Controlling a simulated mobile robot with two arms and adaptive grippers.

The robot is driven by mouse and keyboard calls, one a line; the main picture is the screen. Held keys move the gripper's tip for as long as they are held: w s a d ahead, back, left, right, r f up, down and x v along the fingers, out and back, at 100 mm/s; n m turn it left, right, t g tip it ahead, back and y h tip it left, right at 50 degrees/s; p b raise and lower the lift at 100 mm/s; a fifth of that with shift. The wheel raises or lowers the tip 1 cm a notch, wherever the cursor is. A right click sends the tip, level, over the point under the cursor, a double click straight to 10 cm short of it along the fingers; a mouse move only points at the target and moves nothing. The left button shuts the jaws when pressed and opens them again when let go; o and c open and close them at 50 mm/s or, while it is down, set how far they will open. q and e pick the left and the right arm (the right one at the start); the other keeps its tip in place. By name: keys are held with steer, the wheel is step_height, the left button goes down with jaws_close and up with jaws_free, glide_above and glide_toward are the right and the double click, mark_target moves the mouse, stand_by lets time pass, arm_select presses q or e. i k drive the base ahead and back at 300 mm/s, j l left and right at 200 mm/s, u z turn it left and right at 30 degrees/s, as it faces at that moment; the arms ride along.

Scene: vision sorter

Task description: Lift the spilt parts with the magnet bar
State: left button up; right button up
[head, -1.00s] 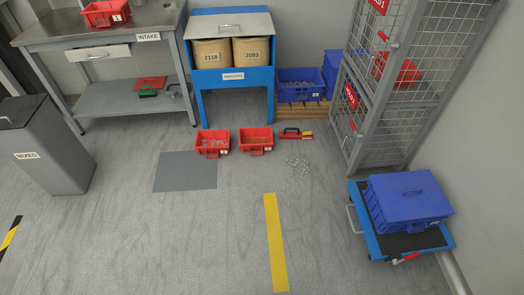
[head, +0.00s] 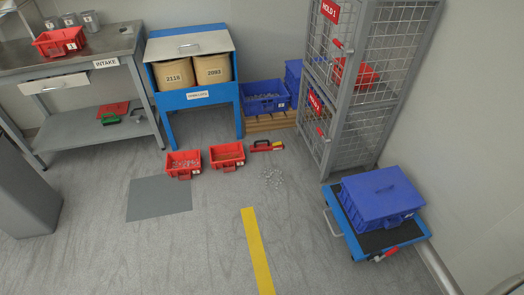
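The spilt parts (head: 272,177) are a scatter of small grey pieces on the floor, right of the middle of the head view. Just behind them lies a red bar with a dark handle and a yellow end, which looks like the magnet bar (head: 266,146). A red bin (head: 227,155) stands left of the bar. A second red bin (head: 183,164) with small grey parts in it stands left of that one. Neither of my grippers shows in the head view.
A blue stand (head: 190,98) with two labelled drums is behind the bins. The intake bench (head: 105,50) is at the left. A mesh cage (head: 345,120) and a blue cart (head: 345,222) with a lidded blue crate (head: 382,197) are at the right. Floor around the yellow stripe (head: 257,250) is clear.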

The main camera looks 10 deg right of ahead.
mark_target(269, 146)
steer(key=i+z, duration=0.1)
steer(key=i, duration=0.35)
steer(key=i+j+z, duration=0.1)
steer(key=i, duration=0.4)
steer(key=i+j, duration=0.25)
steer(key=i, duration=0.2)
steer(key=l+z, duration=0.05)
